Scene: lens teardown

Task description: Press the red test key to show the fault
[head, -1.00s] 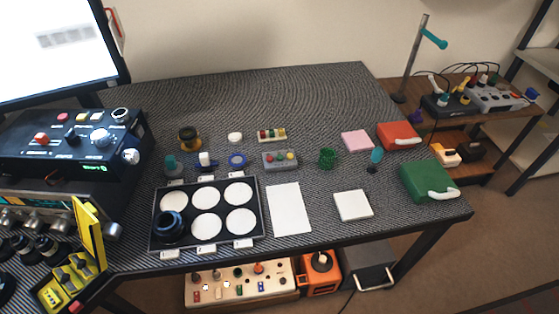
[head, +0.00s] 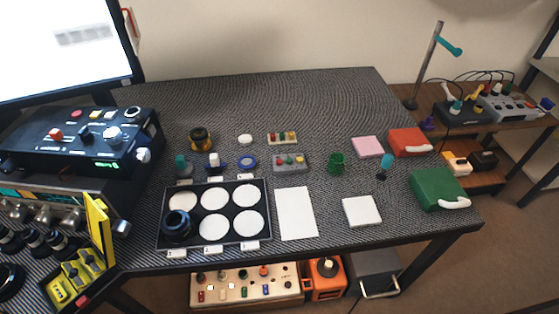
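A black console (head: 122,150) with a lit green readout (head: 107,166) stands at the left under a bright monitor (head: 70,45). On its top are a red knob (head: 56,134), a small red button (head: 76,114) and several other knobs. A small grey box (head: 291,168) with red, green and yellow buttons lies mid-table. An open yellow case (head: 102,232) at the lower left has a red patch at its front. I cannot tell which red part is the test key. Neither of my grippers is in view.
A black tray (head: 204,238) with white discs holds a dark lens ring (head: 177,226). A white sheet (head: 297,214), a white pad (head: 361,211), a green cup (head: 336,163) and red and green cases (head: 438,189) lie to its right. The table's back is clear.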

